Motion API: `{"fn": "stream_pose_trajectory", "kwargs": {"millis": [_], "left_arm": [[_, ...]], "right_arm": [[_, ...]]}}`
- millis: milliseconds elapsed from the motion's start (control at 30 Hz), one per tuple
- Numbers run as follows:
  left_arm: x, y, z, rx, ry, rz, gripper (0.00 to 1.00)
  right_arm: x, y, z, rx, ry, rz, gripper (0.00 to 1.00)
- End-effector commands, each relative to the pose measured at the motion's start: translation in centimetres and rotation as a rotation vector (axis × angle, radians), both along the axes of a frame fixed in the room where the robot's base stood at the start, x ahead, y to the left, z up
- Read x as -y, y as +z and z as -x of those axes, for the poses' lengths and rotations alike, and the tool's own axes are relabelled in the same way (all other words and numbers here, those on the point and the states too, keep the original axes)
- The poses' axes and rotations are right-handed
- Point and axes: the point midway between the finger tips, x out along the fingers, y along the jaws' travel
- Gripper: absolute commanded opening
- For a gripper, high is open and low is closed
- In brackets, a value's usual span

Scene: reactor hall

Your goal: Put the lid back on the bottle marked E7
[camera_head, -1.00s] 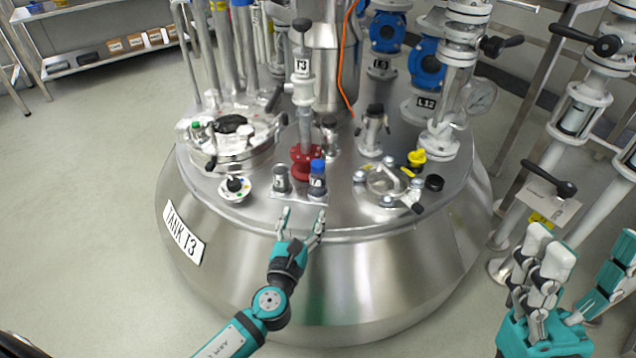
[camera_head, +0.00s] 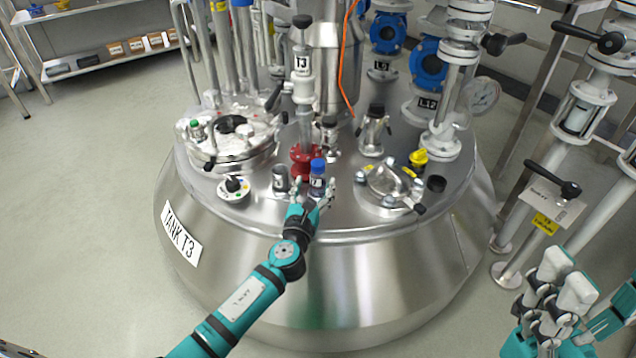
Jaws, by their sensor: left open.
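A small dark bottle with a blue cap (camera_head: 317,177) stands upright on the front of the tank top; its label is too small to read surely. A grey bottle-like cylinder (camera_head: 280,179) without a coloured cap stands just left of it, its marking unreadable. My right gripper (camera_head: 562,290) is at the lower right, partly cut off, away from the tank.
The steel tank (camera_head: 330,270) has a crowded top. A round hatch (camera_head: 232,140) is at left, a clamped sight glass (camera_head: 390,182) at right. A small knob panel (camera_head: 234,189) sits left of the bottles.

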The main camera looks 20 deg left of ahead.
Motion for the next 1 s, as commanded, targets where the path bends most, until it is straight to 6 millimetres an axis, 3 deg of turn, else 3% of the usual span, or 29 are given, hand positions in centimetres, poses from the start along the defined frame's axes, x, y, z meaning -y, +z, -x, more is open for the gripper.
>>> {"fn": "stream_pose_trajectory", "kwargs": {"millis": [100,267,667,1000], "left_arm": [[-0.1,0.1,-2.1,0.004,0.0,0.003,0.64],[-0.3,0.1,-3.9,0.001,0.001,0.001,0.64],[-0.3,0.2,-4.1,0.001,0.0,0.001,0.64],[-0.3,0.2,-4.1,0.0,0.0,0.001,0.2]], "right_arm": [[0.0,-1.1,0.0,0.0,0.0,0.0,0.62],[0.0,-1.6,-0.1,-0.003,0.0,0.001,0.62],[0.0,-1.1,-0.1,0.013,0.0,0.001,0.62],[0.0,-1.1,-0.1,0.01,0.0,0.001,0.62]]}}
